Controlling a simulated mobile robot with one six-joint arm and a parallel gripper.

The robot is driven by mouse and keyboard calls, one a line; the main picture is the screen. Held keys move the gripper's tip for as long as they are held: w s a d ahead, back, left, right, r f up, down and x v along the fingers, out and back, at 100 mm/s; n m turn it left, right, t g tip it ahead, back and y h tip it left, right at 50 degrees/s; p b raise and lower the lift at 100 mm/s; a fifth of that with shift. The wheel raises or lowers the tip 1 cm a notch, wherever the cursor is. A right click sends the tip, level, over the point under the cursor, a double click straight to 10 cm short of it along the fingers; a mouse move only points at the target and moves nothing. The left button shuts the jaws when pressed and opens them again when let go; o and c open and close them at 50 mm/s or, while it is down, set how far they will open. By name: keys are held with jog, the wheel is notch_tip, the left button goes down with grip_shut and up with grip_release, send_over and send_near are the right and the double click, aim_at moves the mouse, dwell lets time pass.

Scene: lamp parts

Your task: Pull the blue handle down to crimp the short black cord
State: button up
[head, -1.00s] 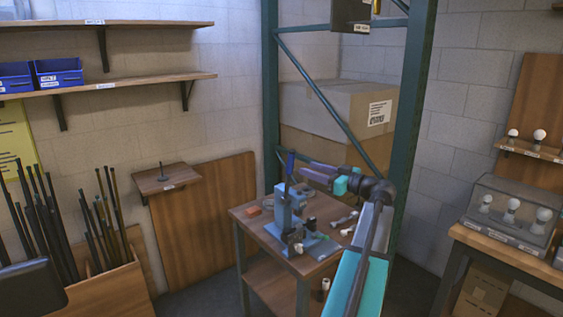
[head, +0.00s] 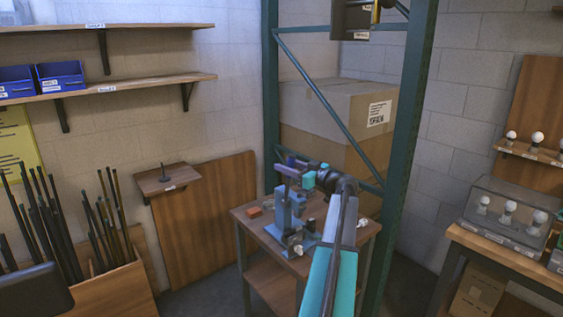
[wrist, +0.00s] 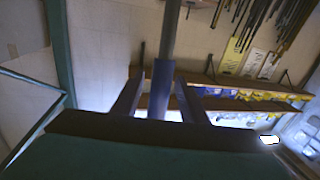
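The blue crimping press (head: 291,212) stands on the small wooden table in the head view. Its blue handle (wrist: 159,90) shows upright in the wrist view, between the two fingers of my gripper (wrist: 160,85). A narrow gap seems to show on each side of the handle, so the fingers look open around it, not clamped. In the head view my gripper (head: 288,168) is at the top of the press and covers most of the handle. The short black cord cannot be made out; a small pale part (head: 298,249) sits at the press's base.
The small table (head: 262,236) also holds an orange block (head: 254,212) and small loose parts. A green rack post (head: 400,140) and cardboard boxes (head: 335,115) stand close behind my arm. A bin of dark rods (head: 110,285) is at the left.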

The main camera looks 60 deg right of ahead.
jog(key=shift+w+d+p, duration=0.2)
jog(key=shift+w+p, duration=0.1)
jog(key=shift+w, duration=0.9)
grip_shut()
dwell(0.6)
jog(key=shift+a, duration=0.1)
